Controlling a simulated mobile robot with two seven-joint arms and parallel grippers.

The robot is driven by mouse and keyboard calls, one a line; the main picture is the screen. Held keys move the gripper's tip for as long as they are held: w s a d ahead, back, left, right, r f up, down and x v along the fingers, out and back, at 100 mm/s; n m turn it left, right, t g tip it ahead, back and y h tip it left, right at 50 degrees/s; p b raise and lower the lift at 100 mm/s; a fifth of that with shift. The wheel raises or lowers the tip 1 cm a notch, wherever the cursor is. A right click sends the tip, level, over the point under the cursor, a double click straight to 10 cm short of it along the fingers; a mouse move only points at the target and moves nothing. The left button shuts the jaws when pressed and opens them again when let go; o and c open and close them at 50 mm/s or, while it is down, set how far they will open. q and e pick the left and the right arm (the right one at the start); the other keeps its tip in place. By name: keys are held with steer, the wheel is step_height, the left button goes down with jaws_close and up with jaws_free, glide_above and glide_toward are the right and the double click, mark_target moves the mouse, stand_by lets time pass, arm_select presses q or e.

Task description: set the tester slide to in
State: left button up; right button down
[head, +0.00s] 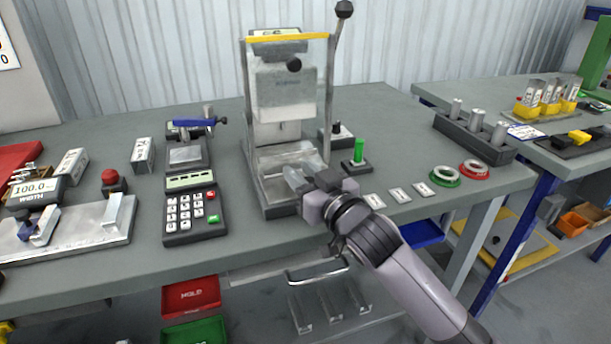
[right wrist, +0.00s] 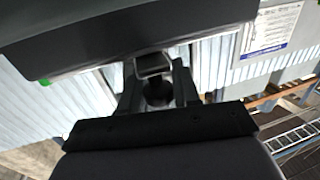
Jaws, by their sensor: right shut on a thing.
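The tester (head: 283,100) is a tall grey press with a yellow bar across its top and a black-knobbed lever (head: 334,50) on its right. Its slide (head: 288,158) is the pale metal bed low in its frame. My right gripper (head: 299,182) is at the front right of this bed, with its fingers pointing into the tester. It is shut on a part at the slide's front, which my fingers mostly hide. In the right wrist view a dark rounded part (right wrist: 156,92) sits between the fingers. I cannot tell exactly how far in the slide is. My left gripper is not in view.
A keypad unit (head: 193,210) stands left of the tester. A green push button (head: 358,152) stands to its right, near white labels (head: 398,195) and green and red rings (head: 445,176). A width gauge (head: 75,225) is at far left. The bench front edge is close below.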

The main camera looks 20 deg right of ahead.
steer(key=shift+s, duration=0.15)
steer(key=c, duration=0.9)
jaws_free()
steer(key=shift+v, duration=3.65)
steer(key=shift+c, duration=0.2)
